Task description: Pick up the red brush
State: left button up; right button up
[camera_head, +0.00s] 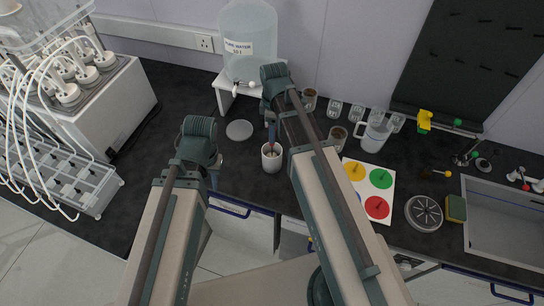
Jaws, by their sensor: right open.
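I cannot clearly make out a red brush. A white cup (271,158) stands near the front edge of the dark bench, and a small reddish detail shows at its mouth, too small to identify. My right gripper (271,138) points down at the cup's mouth; it is open, and its fingertips are partly hidden by its own arm. My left gripper (215,177) hangs at the bench's front edge, left of the cup. Its fingers are mostly hidden behind its wrist, so its opening cannot be read.
A water tank (249,40) stands on a white stand behind the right gripper. A grey disc (239,130) lies left of the cup. A colour-spot card (358,193), a round drain-like disc (424,213), a sponge (456,208) and a sink (505,225) are to the right.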

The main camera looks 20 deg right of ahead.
jog(key=f+b, duration=0.4)
jog(key=f, duration=0.1)
jog(key=shift+w+a+b, duration=0.1)
jog(key=shift+a+b, duration=0.15)
jog(key=shift+b, duration=0.15)
grip_shut()
